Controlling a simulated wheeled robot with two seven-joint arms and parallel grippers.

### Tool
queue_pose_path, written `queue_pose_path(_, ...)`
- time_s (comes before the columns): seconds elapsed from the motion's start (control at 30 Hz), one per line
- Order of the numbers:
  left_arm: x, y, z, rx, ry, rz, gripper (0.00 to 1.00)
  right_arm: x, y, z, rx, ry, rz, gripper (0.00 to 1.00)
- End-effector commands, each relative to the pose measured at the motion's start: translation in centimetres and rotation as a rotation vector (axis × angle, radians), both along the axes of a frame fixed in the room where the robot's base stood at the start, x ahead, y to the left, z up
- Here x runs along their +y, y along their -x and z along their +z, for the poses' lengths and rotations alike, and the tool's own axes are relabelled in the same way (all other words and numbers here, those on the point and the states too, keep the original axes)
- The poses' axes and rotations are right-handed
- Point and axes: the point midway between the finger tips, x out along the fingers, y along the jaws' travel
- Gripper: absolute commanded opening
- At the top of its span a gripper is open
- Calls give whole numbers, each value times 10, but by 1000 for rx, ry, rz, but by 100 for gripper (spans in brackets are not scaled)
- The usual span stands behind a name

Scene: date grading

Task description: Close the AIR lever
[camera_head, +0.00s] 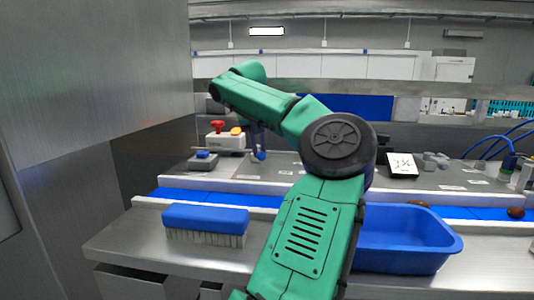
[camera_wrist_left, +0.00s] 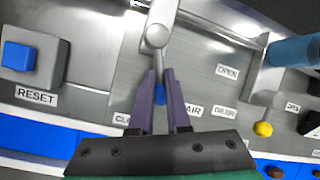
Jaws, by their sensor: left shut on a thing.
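The AIR lever (camera_wrist_left: 156,38) is a pale metal handle with a round pivot end in the left wrist view. Its blue knob (camera_wrist_left: 160,96) sits between the purple fingers of my left gripper (camera_wrist_left: 160,74), which is shut on the lever. The blue knob also shows in the head view (camera_head: 261,155), just below the end of my left arm. An AIR label (camera_wrist_left: 193,110) is right of the fingers and an OPEN label (camera_wrist_left: 227,72) is farther up. A label at the left, starting with CL (camera_wrist_left: 122,118), is partly hidden by a finger. My right gripper is not in view.
A blue RESET button (camera_wrist_left: 18,57) is left of the lever, and a yellow knob (camera_wrist_left: 263,128) by the DRAIN label is to the right. A blue brush (camera_head: 205,218) and blue tub (camera_head: 408,246) stand on the front bench. A grey wall (camera_head: 95,70) stands at left.

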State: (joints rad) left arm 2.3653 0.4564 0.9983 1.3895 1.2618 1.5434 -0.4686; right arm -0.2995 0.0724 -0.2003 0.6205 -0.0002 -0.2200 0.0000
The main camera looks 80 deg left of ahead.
Motion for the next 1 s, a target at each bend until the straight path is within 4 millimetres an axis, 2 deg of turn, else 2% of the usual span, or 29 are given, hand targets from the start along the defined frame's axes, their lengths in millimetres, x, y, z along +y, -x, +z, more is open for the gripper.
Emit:
queue_pose_path(0.03, -2, 4, -7, -4, 25, -36, 0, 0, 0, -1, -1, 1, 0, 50)
queue_pose_path(0.5, 2, 21, -6, -2, 25, -329, 0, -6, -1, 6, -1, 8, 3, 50)
queue_pose_path(1.0, 2, 24, -7, -1, 24, -378, 0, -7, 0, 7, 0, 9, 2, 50)
